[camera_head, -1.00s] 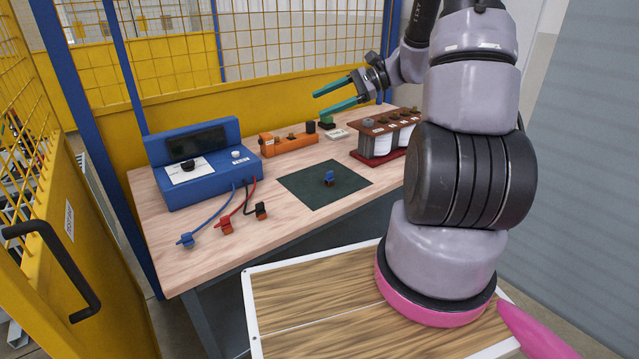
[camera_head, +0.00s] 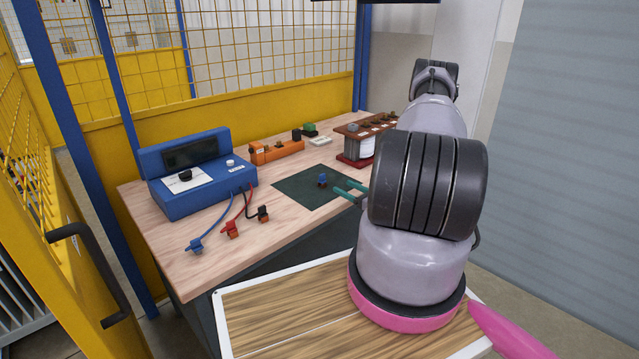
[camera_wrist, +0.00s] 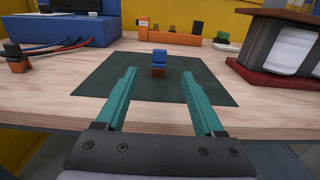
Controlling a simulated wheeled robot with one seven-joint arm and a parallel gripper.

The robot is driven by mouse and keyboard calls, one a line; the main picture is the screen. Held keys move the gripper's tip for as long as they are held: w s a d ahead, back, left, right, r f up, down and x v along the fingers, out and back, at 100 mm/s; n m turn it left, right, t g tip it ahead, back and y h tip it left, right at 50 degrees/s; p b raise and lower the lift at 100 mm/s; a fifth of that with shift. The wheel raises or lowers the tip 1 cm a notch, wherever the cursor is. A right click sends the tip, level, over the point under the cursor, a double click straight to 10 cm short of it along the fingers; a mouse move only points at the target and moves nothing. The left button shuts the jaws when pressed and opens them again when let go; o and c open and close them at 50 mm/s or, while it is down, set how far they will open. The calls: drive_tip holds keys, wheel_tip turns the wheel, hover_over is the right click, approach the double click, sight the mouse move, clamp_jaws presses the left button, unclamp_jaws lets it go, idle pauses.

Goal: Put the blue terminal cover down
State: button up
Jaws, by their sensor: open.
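The blue terminal cover (camera_head: 322,178) is a small blue block near the middle of the dark green mat (camera_head: 300,197). In the wrist view my gripper (camera_wrist: 155,84) is open and empty. The cover lies ahead of the fingertips, apart from them and lined up between them.
A blue meter box (camera_head: 205,190) with blue, red and black leads stands on the left of the wooden table (camera_head: 215,263). An orange block (camera_head: 277,151) stands behind the mat. A brown-topped rack with white cylinders (camera_head: 358,146) stands to the right.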

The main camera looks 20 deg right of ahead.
sight(323, 177)
drive_tip(key=x, duration=1)
clamp_jaws()
